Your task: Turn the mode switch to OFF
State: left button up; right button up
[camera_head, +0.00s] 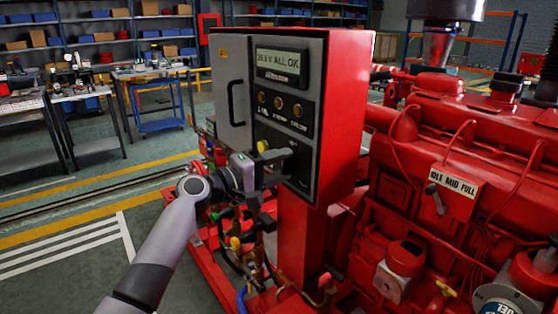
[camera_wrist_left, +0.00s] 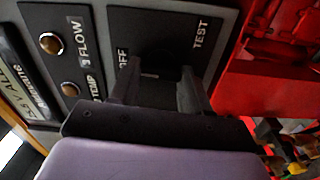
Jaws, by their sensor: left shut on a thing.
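The control box (camera_head: 340,110) is red with a grey front and a lit display reading "ALL OK". The mode switch sits on a dark plate (camera_wrist_left: 165,35) low on that front. The labels "OFF" and "TEST" show on the plate in the left wrist view. My left gripper (camera_head: 290,160) is at the plate, its two dark fingers (camera_wrist_left: 160,88) on either side of the switch and shut on it. The fingers hide most of the switch, so I cannot tell its pointer's direction. My right gripper is not in view.
Round indicators (camera_head: 279,103) sit above the switch, and a yellow knob (camera_head: 262,146) is close beside my gripper. The red engine (camera_head: 440,150) fills the right side. Pipes and valves (camera_head: 245,240) lie below. Workbenches (camera_head: 150,75) stand at the back left, with open floor before them.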

pick_arm(q)
jog(key=shift+n, duration=0.3)
jog(key=o, duration=1.1)
jog(key=shift+c, duration=0.2)
jog(key=v, duration=0.7)
